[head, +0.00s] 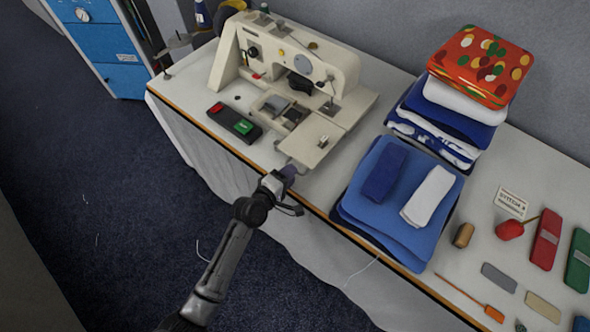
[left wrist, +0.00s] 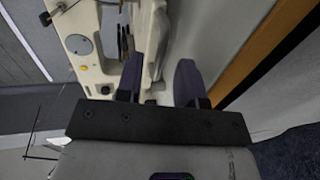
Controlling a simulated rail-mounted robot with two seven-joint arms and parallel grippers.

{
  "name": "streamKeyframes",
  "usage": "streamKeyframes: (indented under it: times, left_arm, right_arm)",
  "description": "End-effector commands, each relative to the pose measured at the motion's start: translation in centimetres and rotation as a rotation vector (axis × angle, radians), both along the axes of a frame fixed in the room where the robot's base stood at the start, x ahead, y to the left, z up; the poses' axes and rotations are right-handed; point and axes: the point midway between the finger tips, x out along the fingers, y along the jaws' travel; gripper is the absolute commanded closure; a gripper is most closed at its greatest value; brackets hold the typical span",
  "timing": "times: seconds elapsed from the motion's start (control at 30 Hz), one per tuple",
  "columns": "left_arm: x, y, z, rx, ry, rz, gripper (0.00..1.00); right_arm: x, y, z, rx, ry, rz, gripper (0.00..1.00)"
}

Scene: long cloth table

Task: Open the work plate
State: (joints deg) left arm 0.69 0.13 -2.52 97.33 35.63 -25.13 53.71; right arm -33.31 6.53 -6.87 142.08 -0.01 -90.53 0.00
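A cream sewing machine (head: 290,70) stands at the table's back left. Its work plate (head: 308,137) is the flat cream panel at the machine's right front, with a small metal knob on top. My left gripper (head: 289,171) is at the front edge of this plate, above the table's front edge. In the left wrist view its two dark fingers (left wrist: 161,82) are apart, with a cream part of the machine showing between and beyond them. I cannot tell whether they touch it. My right gripper is in neither view.
A black pedal-like box (head: 234,122) with red and green buttons lies left of the plate. Folded blue cloths (head: 395,215) lie close to the right, with a cloth stack (head: 450,115) behind. Small tools and coloured items cover the table's right end.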

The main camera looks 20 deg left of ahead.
Motion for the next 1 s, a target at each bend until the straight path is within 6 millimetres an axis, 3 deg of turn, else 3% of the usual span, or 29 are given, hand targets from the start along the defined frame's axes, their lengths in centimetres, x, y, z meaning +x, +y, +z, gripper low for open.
streamKeyframes:
  times: [0.3,0.7,1.0]
  left_arm:
    - [2.6,-0.8,-0.6,0.000,-0.001,0.000,0.65]
    - [2.9,-0.9,-0.6,0.000,-0.001,0.000,0.66]
    - [2.9,-0.9,-0.6,0.000,0.000,0.000,0.95]
  right_arm:
    - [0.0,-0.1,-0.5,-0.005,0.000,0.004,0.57]
    - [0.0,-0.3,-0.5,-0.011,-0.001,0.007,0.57]
    - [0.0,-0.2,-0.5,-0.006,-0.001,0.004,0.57]
